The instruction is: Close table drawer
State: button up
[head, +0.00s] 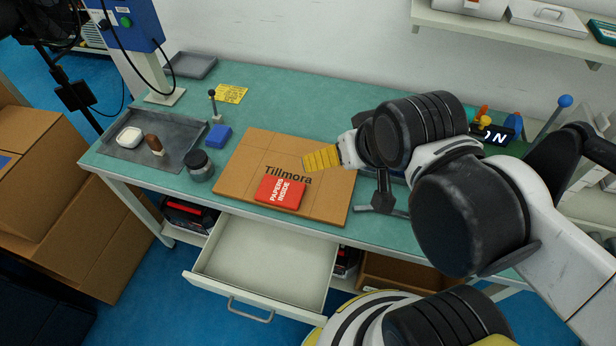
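The table drawer (259,254) is pulled open under the front of the green-topped table (260,93). It is cream-coloured and its inside looks empty. Its metal bar handle (250,311) is on the front panel, facing me. My gripper (322,159) has yellow padded fingers and hangs over the cardboard on the table top, above and behind the drawer. It is not touching the handle. I cannot tell from this angle whether the fingers are apart, and I see nothing held in them.
A flat cardboard box (232,178) with a red card (279,193) lies on the table. A grey tray (178,127), a dark jar (200,166) and a blue block (218,136) are to its left. Cardboard boxes (85,225) stand left of the table. An open carton (388,272) sits below, right of the drawer.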

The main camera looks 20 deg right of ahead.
aim_at(281, 271)
jog(key=k+u, duration=0.1)
jog(key=u, duration=1.25)
jog(key=k+j+z, duration=0.1)
jog(key=k, duration=0.45)
